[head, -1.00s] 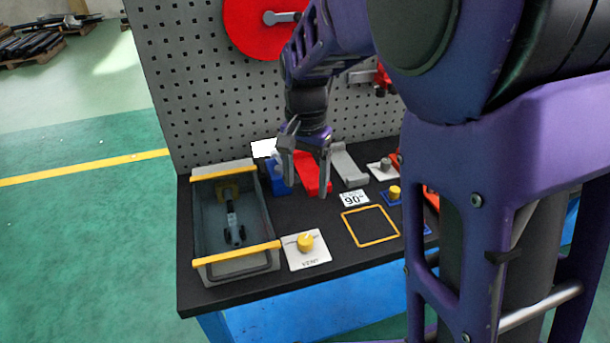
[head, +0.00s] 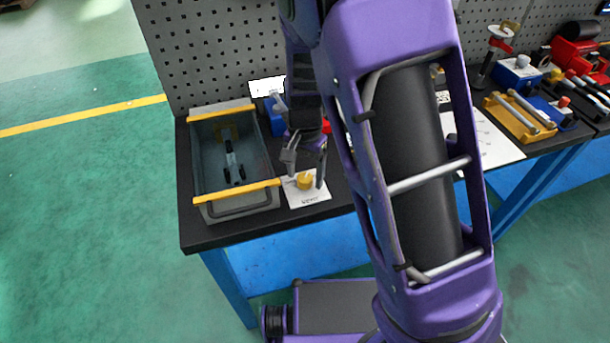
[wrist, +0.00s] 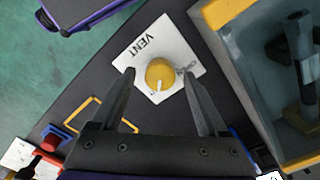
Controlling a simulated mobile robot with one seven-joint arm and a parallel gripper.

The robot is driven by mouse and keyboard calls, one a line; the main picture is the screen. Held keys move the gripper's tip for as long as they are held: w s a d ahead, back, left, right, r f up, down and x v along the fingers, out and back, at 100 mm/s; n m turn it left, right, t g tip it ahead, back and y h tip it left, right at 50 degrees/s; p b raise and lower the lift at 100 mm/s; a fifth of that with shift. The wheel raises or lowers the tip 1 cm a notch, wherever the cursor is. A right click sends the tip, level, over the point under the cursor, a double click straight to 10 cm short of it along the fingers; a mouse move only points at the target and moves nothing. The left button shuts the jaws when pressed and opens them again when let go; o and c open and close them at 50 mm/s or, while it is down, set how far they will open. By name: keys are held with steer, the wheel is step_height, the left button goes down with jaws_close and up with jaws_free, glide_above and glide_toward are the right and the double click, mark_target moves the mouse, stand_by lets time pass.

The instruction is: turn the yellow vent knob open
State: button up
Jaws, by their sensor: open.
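The yellow vent knob (head: 304,181) sits on a white plate (head: 312,199) near the front edge of the bench. In the wrist view the knob (wrist: 160,74) has a small white pointer mark on its lower side. The plate (wrist: 140,49) there reads VENT, and OPEN is lettered to the right of the knob. My gripper (head: 305,175) is open above the knob. In the wrist view my gripper's fingers (wrist: 160,73) stand on either side of the knob, with gaps on both sides. I cannot tell the exact height of the fingertips over the plate.
A grey bin (head: 242,200) with yellow edges stands left of the plate and holds a dark tool. A yellow square outline (wrist: 88,110) lies on the bench beyond the plate. Blue and yellow parts (head: 525,115) fill the bench's right side. The pegboard (head: 220,60) rises behind.

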steer(key=shift+f, duration=0.5)
steer(key=shift+c, duration=0.2)
jaws_close()
